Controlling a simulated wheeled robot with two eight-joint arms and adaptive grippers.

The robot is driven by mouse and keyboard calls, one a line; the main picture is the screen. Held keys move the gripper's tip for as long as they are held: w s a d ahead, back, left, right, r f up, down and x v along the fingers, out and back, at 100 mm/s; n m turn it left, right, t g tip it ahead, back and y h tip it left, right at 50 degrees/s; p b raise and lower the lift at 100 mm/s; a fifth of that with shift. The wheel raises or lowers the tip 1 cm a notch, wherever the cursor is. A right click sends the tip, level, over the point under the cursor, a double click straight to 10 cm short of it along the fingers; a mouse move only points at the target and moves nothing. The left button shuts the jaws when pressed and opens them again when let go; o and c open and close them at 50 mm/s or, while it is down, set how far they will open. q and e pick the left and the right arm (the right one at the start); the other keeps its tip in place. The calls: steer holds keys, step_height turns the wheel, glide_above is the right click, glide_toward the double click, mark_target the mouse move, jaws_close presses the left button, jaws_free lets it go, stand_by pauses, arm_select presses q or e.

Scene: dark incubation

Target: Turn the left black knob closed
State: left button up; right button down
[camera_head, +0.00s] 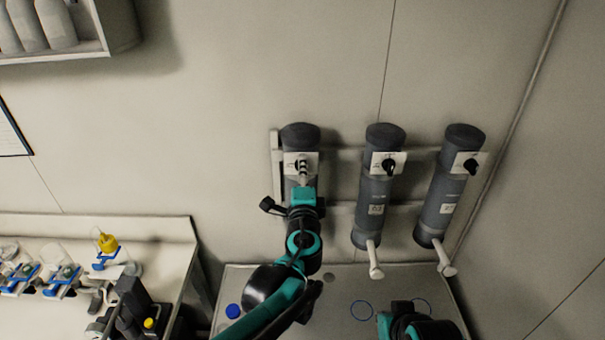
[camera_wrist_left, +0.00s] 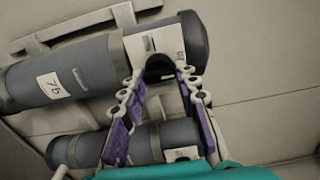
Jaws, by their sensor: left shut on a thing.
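Three dark grey cylinders hang on the wall, each with a black knob on a white plate. My left gripper (camera_head: 302,169) is at the plate of the left cylinder (camera_head: 300,135) and covers most of its knob in the head view. In the left wrist view the fingers are closed on the left black knob (camera_wrist_left: 158,68), on the cylinder marked 7b (camera_wrist_left: 80,75). The middle knob (camera_head: 389,167) and right knob (camera_head: 470,166) are untouched. Part of my right arm shows at the bottom edge; its fingertips cannot be made out.
A grey bench top (camera_head: 345,285) with blue ring marks lies below the cylinders. White spouts (camera_head: 375,262) stick out from the middle and right cylinders. A white table (camera_head: 165,235) with small lab items stands at left. A shelf with bottles (camera_head: 90,50) is at upper left.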

stand_by(0.3)
arm_select(q)
steer(key=o, duration=1.2)
steer(key=shift+d, duration=0.1)
steer(key=shift+c, duration=0.2)
steer(key=shift+s, duration=0.1)
steer(key=s, duration=1.2)
steer(key=shift+f, duration=0.1)
steer(key=s+a+f+n+g+y+b, duration=0.25)
steer(key=a+f+n+b, duration=0.2)
steer(key=a+f, duration=0.35)
steer(key=s+a+f+n+g+y+b, duration=0.1)
steer(key=s+a+f+n+g+b, duration=0.15)
steer(key=a+f+n, duration=0.4)
steer(key=s+a+f+n+g+h+b, duration=0.1)
steer(key=s+a+f+n+g+b, duration=0.1)
steer(key=f, duration=0.7)
steer(key=s+a+f+n+g+h+b, duration=0.2)
steer(key=s+f+n+g+b, duration=0.2)
steer(key=s+f, duration=0.5)
steer(key=shift+s+f+n+b, duration=0.15)
steer(key=shift+n+b, duration=0.45)
steer(key=shift+b, duration=0.55)
